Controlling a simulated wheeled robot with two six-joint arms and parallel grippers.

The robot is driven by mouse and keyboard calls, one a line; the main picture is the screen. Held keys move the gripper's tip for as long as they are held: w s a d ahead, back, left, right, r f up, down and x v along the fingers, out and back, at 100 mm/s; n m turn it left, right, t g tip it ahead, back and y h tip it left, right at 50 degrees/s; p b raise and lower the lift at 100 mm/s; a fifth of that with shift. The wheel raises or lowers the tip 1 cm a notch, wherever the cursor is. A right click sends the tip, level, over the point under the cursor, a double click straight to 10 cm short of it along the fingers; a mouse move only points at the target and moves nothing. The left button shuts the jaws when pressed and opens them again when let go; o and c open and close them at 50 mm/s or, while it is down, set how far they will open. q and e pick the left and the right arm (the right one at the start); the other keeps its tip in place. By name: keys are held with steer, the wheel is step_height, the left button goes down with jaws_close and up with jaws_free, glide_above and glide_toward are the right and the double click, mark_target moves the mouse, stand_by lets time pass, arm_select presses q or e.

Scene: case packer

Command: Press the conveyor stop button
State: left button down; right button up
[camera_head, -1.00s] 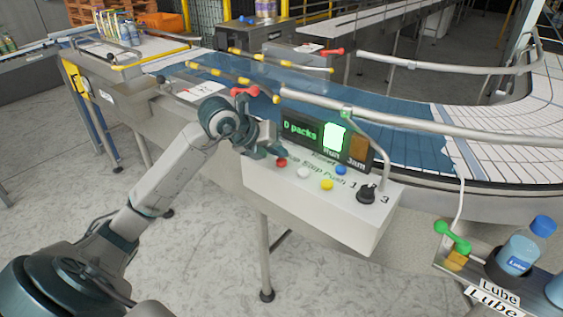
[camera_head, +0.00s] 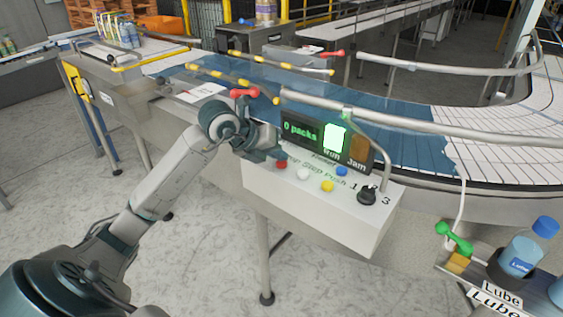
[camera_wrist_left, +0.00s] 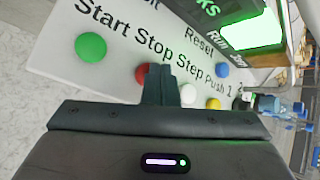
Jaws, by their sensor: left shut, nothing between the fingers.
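The control box (camera_head: 315,215) has a sloped panel with several coloured buttons. The red button (camera_head: 281,164), by the Stop label, is partly covered by my left gripper (camera_head: 280,153) in the head view. In the left wrist view the red button (camera_wrist_left: 140,77) shows just left of the shut, empty left fingers (camera_wrist_left: 160,82), which hide part of it. I cannot tell whether the fingertips touch it. The green button (camera_wrist_left: 90,47) shows only in the wrist view. The display (camera_head: 302,130) reads 0 packs, and the green Run lamp (camera_head: 334,137) is lit. My right gripper is not in view.
White (camera_head: 303,174), yellow (camera_head: 327,186) and blue (camera_head: 341,170) buttons and a black knob (camera_head: 367,195) lie right of the red one. A guard rail (camera_head: 400,122) and the conveyor (camera_head: 400,150) run behind the box. A bottle (camera_head: 525,250) stands at lower right.

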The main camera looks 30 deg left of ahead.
mark_target(278, 163)
arm_select(q)
steer(key=shift+f, duration=0.2)
steer(key=shift+r, duration=0.1)
stand_by(0.4)
steer(key=shift+r+p, duration=0.35)
steer(key=shift+r, duration=0.5)
steer(key=shift+r+p, duration=1.6)
steer(key=shift+r, duration=0.95)
steer(key=shift+f, duration=0.1)
